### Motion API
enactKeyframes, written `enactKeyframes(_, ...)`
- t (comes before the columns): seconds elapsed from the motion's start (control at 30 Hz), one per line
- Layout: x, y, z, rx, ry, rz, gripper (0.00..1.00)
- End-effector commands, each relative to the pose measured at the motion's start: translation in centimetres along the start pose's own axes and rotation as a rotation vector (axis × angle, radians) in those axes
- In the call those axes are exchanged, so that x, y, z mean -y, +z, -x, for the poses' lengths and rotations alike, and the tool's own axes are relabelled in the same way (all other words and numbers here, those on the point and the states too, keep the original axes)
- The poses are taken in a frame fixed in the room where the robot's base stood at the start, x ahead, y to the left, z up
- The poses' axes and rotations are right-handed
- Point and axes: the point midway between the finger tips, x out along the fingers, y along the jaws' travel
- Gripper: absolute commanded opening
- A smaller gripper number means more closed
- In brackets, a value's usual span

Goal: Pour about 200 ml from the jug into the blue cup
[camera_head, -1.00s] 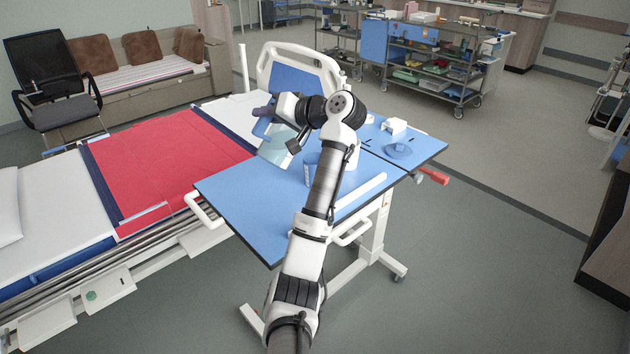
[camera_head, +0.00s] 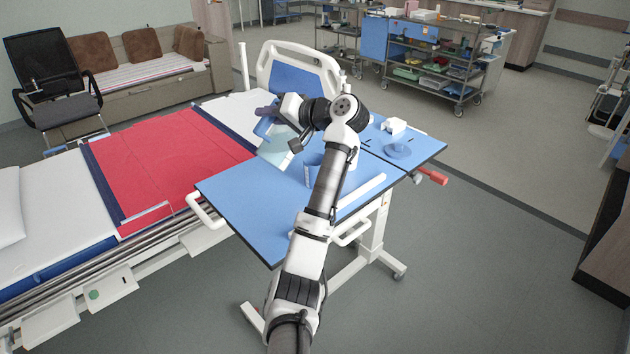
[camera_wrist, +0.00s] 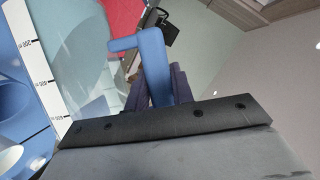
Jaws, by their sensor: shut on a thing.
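The jug (camera_head: 277,150) is see-through with a blue handle and hangs tilted over the blue overbed table (camera_head: 248,210). My gripper (camera_head: 268,112) is shut on its handle, seen close up in the wrist view (camera_wrist: 152,65), with the dark fingers (camera_wrist: 180,85) around it. The blue cup (camera_head: 312,174) stands on the table just right of the jug, partly hidden by my arm. Blue surfaces lie at the left edge of the wrist view, beside a white strip with volume marks (camera_wrist: 42,80). I cannot make out the liquid level or any stream.
A blue round disc (camera_head: 398,150) and a white object (camera_head: 394,126) lie at the table's right end. A white bar (camera_head: 362,191) lies near its front edge. The bed with a red cover (camera_head: 160,165) is at the left. The table's front left is clear.

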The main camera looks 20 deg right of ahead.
Motion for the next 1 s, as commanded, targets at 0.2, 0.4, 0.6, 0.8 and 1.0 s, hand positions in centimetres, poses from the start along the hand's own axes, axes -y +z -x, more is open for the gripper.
enactKeyframes(0.2,0.14,-0.2,0.08,-0.002,-0.005,-0.008,0.0)
enactKeyframes(0.4,-0.01,-0.39,0.13,-0.001,-0.019,-0.043,0.0)
enactKeyframes(0.6,-0.08,-0.34,0.12,-0.002,-0.02,-0.044,0.0)
enactKeyframes(0.8,-0.05,-0.54,0.21,-0.002,-0.027,-0.061,0.0)
enactKeyframes(1.0,-0.24,-0.67,0.28,-0.002,-0.04,-0.091,0.0)
